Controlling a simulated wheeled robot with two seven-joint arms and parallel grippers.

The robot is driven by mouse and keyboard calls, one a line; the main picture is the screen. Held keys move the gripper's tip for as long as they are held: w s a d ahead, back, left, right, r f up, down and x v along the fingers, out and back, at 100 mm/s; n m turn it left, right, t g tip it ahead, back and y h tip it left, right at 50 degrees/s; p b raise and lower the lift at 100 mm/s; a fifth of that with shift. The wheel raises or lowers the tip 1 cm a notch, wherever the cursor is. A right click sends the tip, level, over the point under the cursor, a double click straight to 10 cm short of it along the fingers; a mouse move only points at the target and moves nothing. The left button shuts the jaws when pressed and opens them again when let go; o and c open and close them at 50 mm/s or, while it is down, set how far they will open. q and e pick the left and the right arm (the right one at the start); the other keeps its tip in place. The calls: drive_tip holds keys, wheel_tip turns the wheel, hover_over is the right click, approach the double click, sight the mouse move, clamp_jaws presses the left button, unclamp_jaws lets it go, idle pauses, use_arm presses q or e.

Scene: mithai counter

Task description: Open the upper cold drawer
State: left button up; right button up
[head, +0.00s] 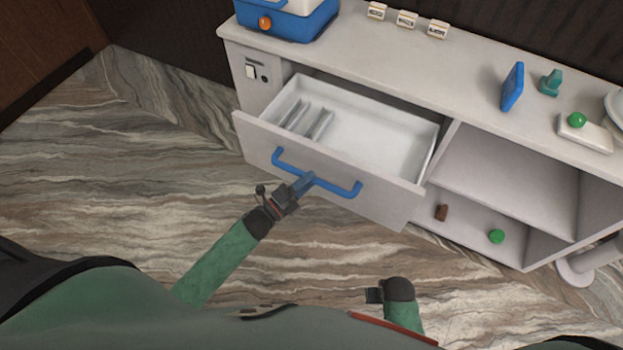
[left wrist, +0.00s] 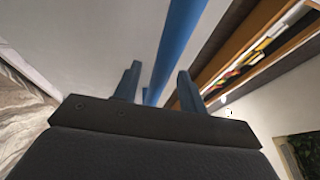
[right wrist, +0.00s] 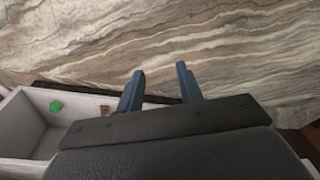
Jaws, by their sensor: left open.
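The upper cold drawer (head: 370,145) stands pulled out from the white counter, with its white interior and thin dividers at the left showing. Its front carries a blue bar handle (head: 335,184). My left gripper (head: 306,180) is at the middle of the handle, its fingers open. In the left wrist view the blue handle bar (left wrist: 178,45) runs between the two parted fingers (left wrist: 155,88); I cannot tell whether they touch it. My right gripper (head: 372,295) is low in the head view, away from the drawer. In the right wrist view its fingers (right wrist: 160,85) are apart and empty.
The counter top (head: 400,55) holds a blue box (head: 290,20), small labelled blocks (head: 407,19), a blue item (head: 513,87) and a teal item (head: 550,83). Open shelves right of the drawer hold a brown block (head: 441,212) and a green piece (head: 497,236). The marbled floor (head: 120,150) is clear.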

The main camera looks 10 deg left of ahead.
use_arm(q)
drive_tip(key=shift+b+v, duration=0.85)
drive_tip(key=shift+v, duration=2.1)
use_arm(e)
wheel_tip(320, 180, up, 8)
drive_tip(key=shift+w+a, duration=0.15)
drive_tip(key=shift+a, duration=0.15)
drive_tip(key=shift+r, duration=0.1)
use_arm(q)
drive_tip(key=w+a+f+n+g+y, duration=0.1)
drive_tip(key=a+f+n+g+y, duration=0.4)
drive_tip(key=a+f+n+y, duration=0.95)
drive_tip(key=s+d+n+g+h, duration=0.1)
drive_tip(key=s+d+n+g, duration=0.3)
drive_tip(key=s, duration=0.5)
drive_tip(key=s+d+n+g+h, duration=0.1)
drive_tip(key=s+d+n+g, duration=0.3)
drive_tip(key=s+d+n, duration=0.2)
drive_tip(key=s+d, duration=0.2)
drive_tip(key=s, duration=0.2)
drive_tip(key=shift+s+d+r+g, duration=0.15)
drive_tip(key=shift+s+d+g, duration=0.15)
